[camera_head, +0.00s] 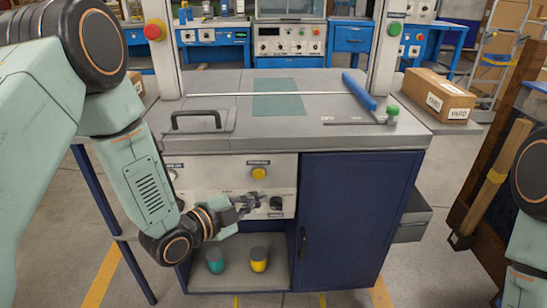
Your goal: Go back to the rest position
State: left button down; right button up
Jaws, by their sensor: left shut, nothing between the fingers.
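My left gripper (245,205) is in front of the light control panel (225,172) on the machine's front. Its fingers are shut with nothing between them. It is beside a dark knob (276,203) on the panel; I cannot tell whether it touches it. A yellow button (259,173) sits above it on the panel. My left arm comes in from the left and bends down to the gripper. Part of my right arm shows at the right edge; its gripper is out of the picture.
The machine's grey top (290,135) has a black handle (196,121) and a blue bar (358,91). Below the panel, an open shelf (238,278) holds a green knob (215,260) and a yellow one (259,259). A cardboard box (438,94) stands at the right.

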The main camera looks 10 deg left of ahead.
pick_arm(q)
jog(key=s+a+f+n+g+y+p, duration=0.1)
jog(key=s+a+f+n+g+y, duration=0.15)
jog(key=s+f+n, duration=0.35)
jog(key=s+a+f+n+g+y+p, duration=0.1)
jog(key=s+a+f+n+g+y, duration=0.15)
jog(key=s+f+n, duration=0.3)
jog(key=s+a+f+n+g+y+p, duration=0.1)
jog(key=s+n+g, duration=0.5)
jog(key=s, duration=1.8)
notch_tip(320, 180, down, 2)
jog(key=g+y+p, duration=0.1)
jog(key=g+p, duration=0.1)
jog(key=p, duration=0.1)
jog(key=shift+s+a+g, duration=0.15)
jog(key=shift+s+g, duration=0.1)
jog(key=shift+g, duration=0.05)
